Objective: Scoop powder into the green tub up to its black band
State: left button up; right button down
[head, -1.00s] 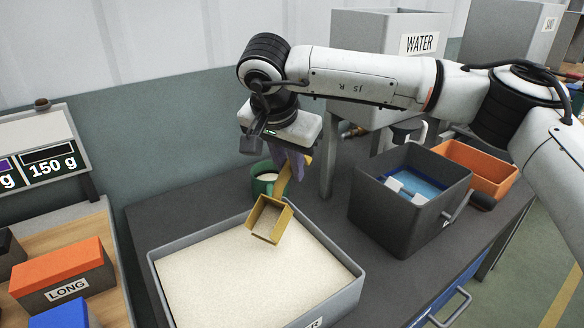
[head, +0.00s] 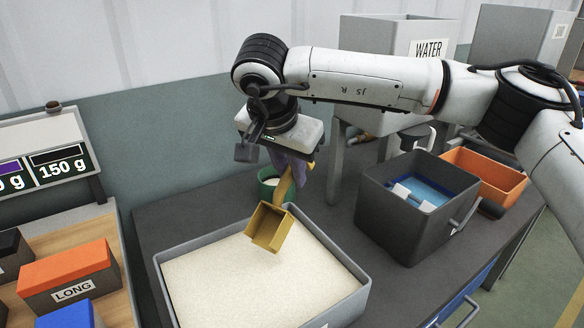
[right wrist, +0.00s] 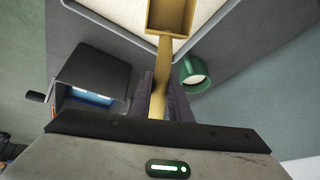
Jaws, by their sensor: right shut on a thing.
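My right gripper (head: 290,172) is shut on the handle of the yellow scoop (head: 270,227). The scoop hangs over the back edge of the powder bin, its square bowl tilted, and it looks empty in the right wrist view (right wrist: 171,16). The bin (head: 366,296) is grey and holds a broad, fairly level bed of pale powder (head: 250,280). The green tub (head: 265,190) stands on the bench just behind the bin, partly hidden by the scoop and gripper. Pale powder shows inside it in the right wrist view (right wrist: 195,80). Its black band cannot be made out.
A dark grey box (head: 400,225) with blue contents stands right of the bin, an orange bin (head: 490,175) behind it. A WATER container (head: 385,60) stands at the back. At left are an orange LONG block (head: 65,270) and a 150 g sign (head: 60,168).

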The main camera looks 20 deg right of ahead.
notch_tip(320, 180, up, 2)
jog(key=g+y+p, duration=0.1)
jog(key=y+p, duration=0.1)
jog(key=p, duration=0.2)
jog(key=shift+d+g, duration=0.1)
jog(key=shift+g, duration=0.3)
jog(key=shift+g+y, duration=0.4)
jog(key=shift+y, duration=0.3)
jog(key=shift+r+g+y, duration=0.4)
jog(key=shift+g+y, duration=0.1)
jog(key=shift+y, duration=0.3)
jog(key=shift+m, duration=0.3)
